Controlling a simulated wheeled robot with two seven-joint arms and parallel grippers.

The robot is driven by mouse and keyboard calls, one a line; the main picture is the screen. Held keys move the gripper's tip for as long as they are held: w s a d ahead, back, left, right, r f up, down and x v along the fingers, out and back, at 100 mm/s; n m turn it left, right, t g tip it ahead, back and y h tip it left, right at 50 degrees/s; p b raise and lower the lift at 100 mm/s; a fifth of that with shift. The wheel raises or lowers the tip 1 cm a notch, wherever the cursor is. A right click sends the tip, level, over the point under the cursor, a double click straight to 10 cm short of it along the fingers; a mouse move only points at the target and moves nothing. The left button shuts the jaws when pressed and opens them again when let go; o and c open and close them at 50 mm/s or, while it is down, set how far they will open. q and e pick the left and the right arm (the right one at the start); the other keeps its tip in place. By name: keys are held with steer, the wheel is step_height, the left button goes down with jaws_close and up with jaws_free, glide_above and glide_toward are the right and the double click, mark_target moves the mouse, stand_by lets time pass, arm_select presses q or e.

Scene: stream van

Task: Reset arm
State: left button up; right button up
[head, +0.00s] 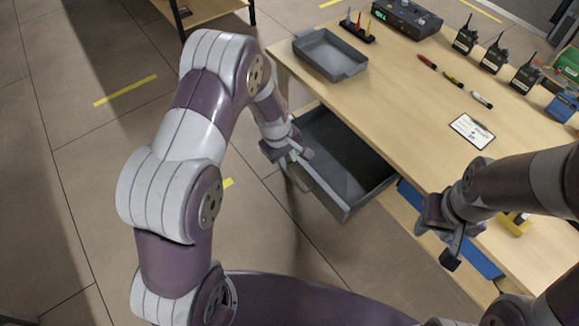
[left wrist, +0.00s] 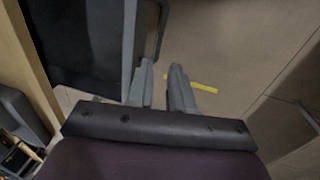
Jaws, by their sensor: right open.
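My left gripper (head: 292,163) is at the front of the open grey drawer (head: 340,190), near its handle. In the left wrist view my left gripper's fingers (left wrist: 162,68) stand apart with floor visible between them. My right gripper (head: 452,245) is open and empty, pointing down by the table's front edge.
The wooden table (head: 400,110) carries a grey tray (head: 330,54), markers (head: 453,79), several radios (head: 494,57), a black control box (head: 407,17) and a white card (head: 472,131). The pulled-out drawer juts over the floor. Open floor (head: 80,140) lies to the left.

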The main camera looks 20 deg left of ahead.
arm_select(q)
step_height(320, 180, up, 2)
steer(key=shift+s+a, duration=0.1)
steer(key=shift+s, duration=0.05)
stand_by(0.4)
steer(key=s+a+r+m, duration=0.1)
steer(key=s+r+m, duration=0.4)
steer(key=s, duration=0.3)
steer(key=s+a+r+m+y, duration=0.1)
steer(key=s+r+m, duration=0.4)
steer(key=s+r, duration=0.2)
steer(key=shift+s+a+m, duration=0.15)
steer(key=shift+s+m, duration=0.25)
steer(key=shift+s, duration=0.75)
steer(key=shift+s+r, duration=0.15)
